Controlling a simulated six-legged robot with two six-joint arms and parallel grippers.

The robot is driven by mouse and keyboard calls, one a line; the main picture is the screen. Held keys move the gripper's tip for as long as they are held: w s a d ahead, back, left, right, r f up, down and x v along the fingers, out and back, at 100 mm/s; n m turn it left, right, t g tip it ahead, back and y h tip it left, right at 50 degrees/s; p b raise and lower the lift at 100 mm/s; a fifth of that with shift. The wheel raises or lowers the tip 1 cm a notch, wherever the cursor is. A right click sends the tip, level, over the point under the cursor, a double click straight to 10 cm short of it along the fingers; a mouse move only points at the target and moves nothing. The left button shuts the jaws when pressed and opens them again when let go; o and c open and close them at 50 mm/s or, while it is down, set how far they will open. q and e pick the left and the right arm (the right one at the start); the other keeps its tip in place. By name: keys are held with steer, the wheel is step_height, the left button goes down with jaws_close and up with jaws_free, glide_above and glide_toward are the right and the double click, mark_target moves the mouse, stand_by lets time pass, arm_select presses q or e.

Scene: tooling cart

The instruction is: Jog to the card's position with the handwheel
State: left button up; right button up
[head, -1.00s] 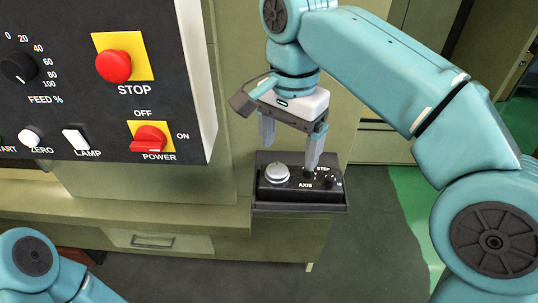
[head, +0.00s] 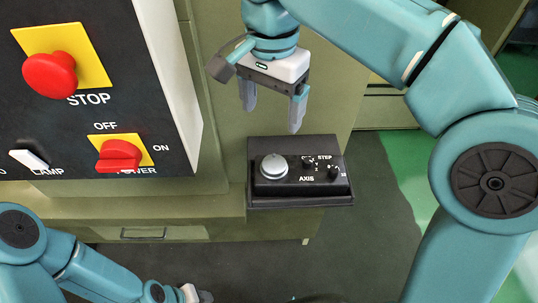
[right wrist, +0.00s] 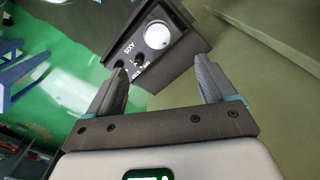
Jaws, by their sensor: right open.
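The handwheel (head: 274,167) is a silver round knob on a small black pendant box (head: 300,190) marked AXIS and STEP. Two small black selector knobs, the axis one (head: 308,162) and another (head: 333,172), sit to its right. In the right wrist view the handwheel (right wrist: 157,36) shows beyond the fingers. My right gripper (head: 272,112) is open and empty, above and behind the box, touching nothing. It also shows in the right wrist view (right wrist: 164,90). My left arm shows at the bottom left; its gripper (head: 197,294) is cut off by the lower edge. No card shows.
The black control panel at left carries a red STOP button (head: 50,75), a red POWER switch (head: 119,155) and a white LAMP switch (head: 30,158). The box sits on a dark tray (head: 300,203) at the olive cabinet's edge. Open floor lies right of it.

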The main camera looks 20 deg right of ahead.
mark_target(273, 165)
steer(key=f, duration=0.9)
steer(key=f+b, duration=0.1)
steer(key=f, duration=0.4)
steer(key=shift+s+d+f, duration=0.15)
steer(key=shift+s+d, duration=0.15)
steer(key=shift+w+a+f, duration=0.1)
steer(key=shift+a+f, duration=0.05)
steer(key=shift+a, duration=0.05)
steer(key=shift+d, duration=0.15)
steer(key=c, duration=1.1)
